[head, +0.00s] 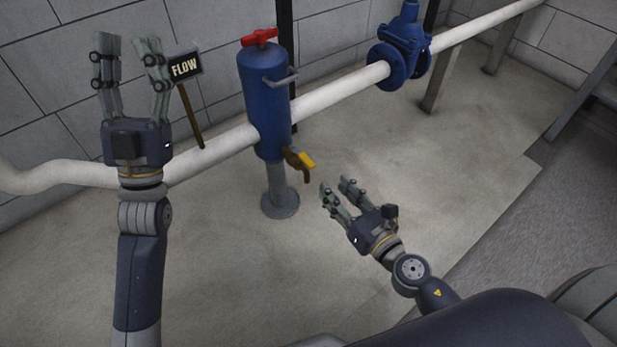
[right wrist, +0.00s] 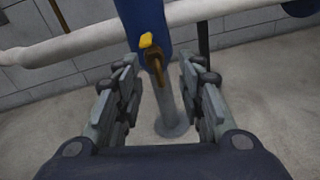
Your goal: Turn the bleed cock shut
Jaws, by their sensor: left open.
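The bleed cock (head: 300,162) sticks out low on the right side of the blue cylinder (head: 266,105), with a yellow handle and a brass spout pointing down. In the right wrist view the cock (right wrist: 152,57) shows ahead, between and beyond the fingers. My right gripper (head: 337,190) is open and empty, a short way to the lower right of the cock and not touching it. Its open fingers also show in the right wrist view (right wrist: 162,95). My left gripper (head: 128,65) is open and empty, raised at the left, in front of the wall and pipe.
A white pipe (head: 340,92) runs through the cylinder to a blue flanged valve (head: 400,55). A red handle (head: 259,37) tops the cylinder. A FLOW sign (head: 185,67) stands near my left gripper. The floor around the pedestal (head: 279,200) is clear.

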